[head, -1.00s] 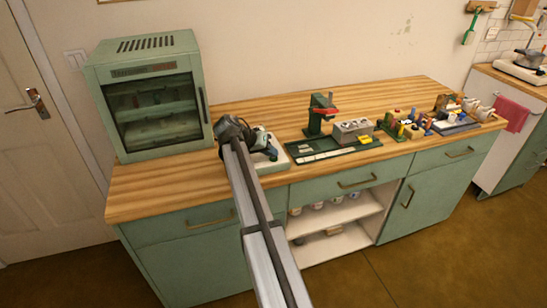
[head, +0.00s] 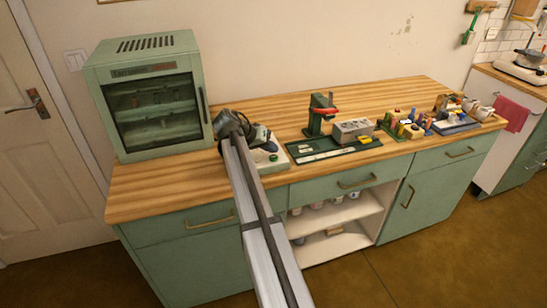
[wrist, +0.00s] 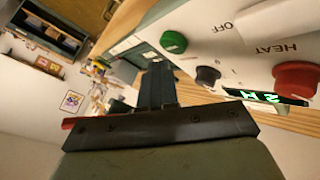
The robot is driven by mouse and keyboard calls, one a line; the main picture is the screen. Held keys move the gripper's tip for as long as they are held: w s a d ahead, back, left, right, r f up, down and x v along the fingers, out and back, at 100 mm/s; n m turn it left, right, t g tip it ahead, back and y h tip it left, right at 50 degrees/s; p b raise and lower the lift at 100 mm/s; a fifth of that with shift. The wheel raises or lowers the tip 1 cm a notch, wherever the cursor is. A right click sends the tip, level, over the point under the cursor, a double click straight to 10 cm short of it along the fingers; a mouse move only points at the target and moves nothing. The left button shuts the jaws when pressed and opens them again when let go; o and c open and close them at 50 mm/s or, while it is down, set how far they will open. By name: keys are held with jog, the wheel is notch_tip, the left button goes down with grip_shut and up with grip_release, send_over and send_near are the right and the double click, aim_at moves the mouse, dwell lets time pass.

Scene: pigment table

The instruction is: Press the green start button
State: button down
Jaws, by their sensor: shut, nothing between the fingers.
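The green button (wrist: 173,42) is a round raised cap on a white device panel (wrist: 222,62) in the wrist view. In the head view the green button (head: 273,157) shows on the low white device (head: 281,166) on the counter. My gripper (wrist: 157,68) is shut and empty, with its dark fingertips close beside the green button in the wrist view. They do not cover the cap, and I cannot tell the exact gap. In the head view my gripper (head: 268,147) is above the back part of the device, partly hidden by my arm.
The panel also carries a black knob (wrist: 207,76), a red button (wrist: 296,79) and a lit green display (wrist: 251,95). A green glass-front cabinet (head: 150,95) stands left. A green tray (head: 305,158) with a press (head: 320,115) is on the right.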

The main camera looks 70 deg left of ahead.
aim_at(271, 157)
jog(key=shift+r, duration=0.1)
jog(key=shift+r, duration=2.4)
